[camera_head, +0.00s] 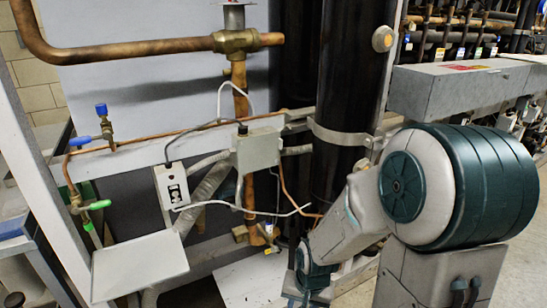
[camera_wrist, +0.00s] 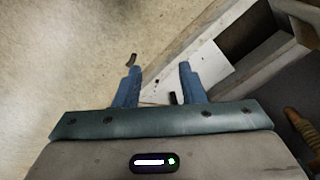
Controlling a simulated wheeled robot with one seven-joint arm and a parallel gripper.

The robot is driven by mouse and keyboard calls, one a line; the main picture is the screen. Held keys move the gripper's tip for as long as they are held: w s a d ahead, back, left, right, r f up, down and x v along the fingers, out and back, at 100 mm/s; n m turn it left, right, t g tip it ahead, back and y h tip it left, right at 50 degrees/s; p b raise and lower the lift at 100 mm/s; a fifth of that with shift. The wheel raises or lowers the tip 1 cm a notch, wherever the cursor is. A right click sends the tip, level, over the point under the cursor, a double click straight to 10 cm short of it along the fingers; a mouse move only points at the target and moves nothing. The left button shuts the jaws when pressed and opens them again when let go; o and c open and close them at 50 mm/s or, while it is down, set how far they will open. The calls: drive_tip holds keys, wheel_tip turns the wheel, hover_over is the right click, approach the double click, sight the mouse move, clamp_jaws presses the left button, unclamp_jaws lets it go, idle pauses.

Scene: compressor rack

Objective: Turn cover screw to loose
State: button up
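No cover screw can be made out with certainty in either view. In the head view, a grey box (camera_head: 257,150) is fixed to the pipework left of the black cylinder. A smaller white box (camera_head: 171,186) with a dark front panel hangs to its lower left. In the wrist view, my gripper (camera_wrist: 160,70) is open, its two blue fingers apart with nothing held between them. It points down toward the floor and the base of the frame. In the head view, my arm reaches down at the bottom centre, and the fingertips are not clearly visible.
A tall black cylinder (camera_head: 349,90) stands behind my arm. Copper pipes (camera_head: 140,48), thin cables and valves with blue and green handles (camera_head: 99,205) crowd the left. A blank light panel (camera_head: 140,264) juts out low. Bare floor (camera_wrist: 60,50) shows left in the wrist view.

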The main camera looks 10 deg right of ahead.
drive_tip(key=w+a+f+m+y+p, duration=0.1)
drive_tip(key=w+a+f+m+y, duration=0.1)
drive_tip(key=m+t+y+p, duration=0.3)
drive_tip(key=m+t+p, duration=0.3)
drive_tip(key=m+t, duration=1.1)
approach(278, 162)
drive_tip(key=shift+m+g, duration=0.4)
drive_tip(key=shift+g, duration=0.2)
drive_tip(key=x, duration=0.5)
drive_tip(key=r+p+x, duration=0.1)
drive_tip(key=x, duration=0.2)
drive_tip(key=shift+d, duration=0.1)
clamp_jaws()
